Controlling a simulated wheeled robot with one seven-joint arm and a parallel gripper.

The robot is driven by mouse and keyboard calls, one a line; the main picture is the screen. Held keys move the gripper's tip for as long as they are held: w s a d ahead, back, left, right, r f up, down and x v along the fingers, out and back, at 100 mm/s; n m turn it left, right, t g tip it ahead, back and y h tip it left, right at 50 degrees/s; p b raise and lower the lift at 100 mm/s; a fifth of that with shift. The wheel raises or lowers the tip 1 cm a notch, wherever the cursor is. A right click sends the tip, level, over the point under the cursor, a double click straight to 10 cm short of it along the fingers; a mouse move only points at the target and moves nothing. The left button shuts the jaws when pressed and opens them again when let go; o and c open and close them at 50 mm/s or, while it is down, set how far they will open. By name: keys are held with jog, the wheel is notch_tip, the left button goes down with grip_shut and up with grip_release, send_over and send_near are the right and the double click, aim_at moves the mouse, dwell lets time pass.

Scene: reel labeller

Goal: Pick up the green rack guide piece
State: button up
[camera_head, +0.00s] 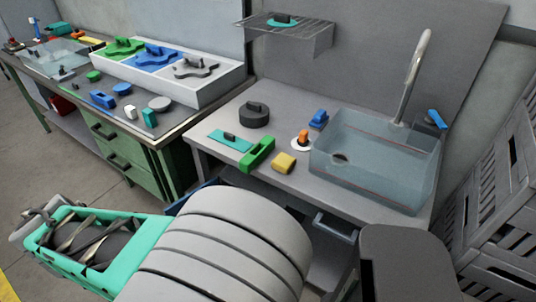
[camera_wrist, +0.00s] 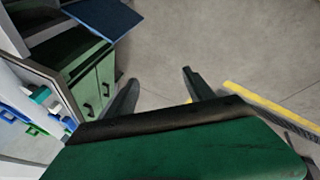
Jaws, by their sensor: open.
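A bright green notched block (camera_head: 257,153), which looks like the rack guide piece, lies on the front part of the right worktop (camera_head: 212,153). It sits between a teal plate and a yellow block. My gripper (camera_head: 38,218) is at the lower left in the head view, over the floor and well apart from the green piece. In the wrist view my gripper (camera_wrist: 160,76) has its two dark fingers spread, with only bare floor between them. The green piece cannot be made out in the wrist view.
Near the piece are a teal plate (camera_head: 230,140), yellow block (camera_head: 284,163), dark round part (camera_head: 255,114) and clear sink basin (camera_head: 375,160). The left bench holds a white tray (camera_head: 206,92) and several small parts. Grey crates (camera_head: 500,190) stand at right.

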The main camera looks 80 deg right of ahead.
jog(key=s+d+f+n+g+h, duration=0.1)
jog(key=s+d+f+n+h, duration=0.15)
jog(key=d, duration=0.85)
jog(key=n+g+h, duration=0.7)
jog(key=n+g, duration=0.1)
jog(key=n, duration=0.1)
send_near(250, 159)
jog(key=d, duration=0.1)
jog(key=d+f, duration=0.1)
jog(key=d, duration=0.1)
jog(key=shift+s+d+f+m+y, duration=0.2)
jog(key=shift+d+f+m+y, duration=0.05)
jog(key=shift+f, duration=0.05)
jog(key=x, duration=0.8)
jog(key=shift+a+f, duration=0.1)
grip_shut()
